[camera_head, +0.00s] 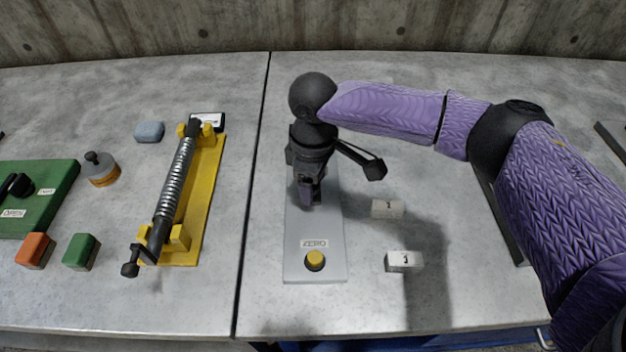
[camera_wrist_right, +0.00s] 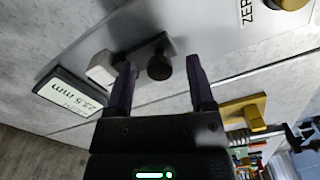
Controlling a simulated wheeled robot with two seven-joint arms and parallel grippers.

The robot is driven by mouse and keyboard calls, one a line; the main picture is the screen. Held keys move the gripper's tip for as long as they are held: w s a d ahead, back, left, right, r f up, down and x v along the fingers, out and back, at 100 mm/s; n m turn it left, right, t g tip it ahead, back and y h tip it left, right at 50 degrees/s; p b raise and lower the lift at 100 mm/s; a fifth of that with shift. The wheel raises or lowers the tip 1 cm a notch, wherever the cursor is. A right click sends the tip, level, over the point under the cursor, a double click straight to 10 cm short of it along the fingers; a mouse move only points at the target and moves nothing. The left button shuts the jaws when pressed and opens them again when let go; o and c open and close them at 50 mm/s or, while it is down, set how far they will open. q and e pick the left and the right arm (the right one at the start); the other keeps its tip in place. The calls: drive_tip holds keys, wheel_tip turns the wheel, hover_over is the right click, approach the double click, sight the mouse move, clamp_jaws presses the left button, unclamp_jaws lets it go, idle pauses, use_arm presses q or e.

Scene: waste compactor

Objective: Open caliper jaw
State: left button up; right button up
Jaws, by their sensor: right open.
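The caliper is a long grey plate (camera_head: 316,262) on the table, with a ZERO label and a yellow button (camera_head: 315,260) at its near end. My right gripper (camera_head: 309,196) points down over the plate's middle and hides the jaw area in the head view. In the right wrist view, the open fingers (camera_wrist_right: 160,66) stand on either side of a dark knob (camera_wrist_right: 159,68) on a grey jaw piece (camera_wrist_right: 142,52). A pale block (camera_wrist_right: 101,68) sits beside that piece. A display (camera_wrist_right: 68,93) reads about 23.5 mm. Finger contact cannot be told. My left gripper is out of view.
Two white numbered blocks (camera_head: 387,209) (camera_head: 404,261) lie right of the plate. A yellow stand (camera_head: 206,190) with a spring rod is on the left. Further left are a green panel (camera_head: 52,180), a green cube (camera_head: 82,252) and an orange cube (camera_head: 35,250).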

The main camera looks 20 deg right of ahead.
clamp_jaws()
drive_tip(key=shift+r, duration=0.1)
idle(1.2)
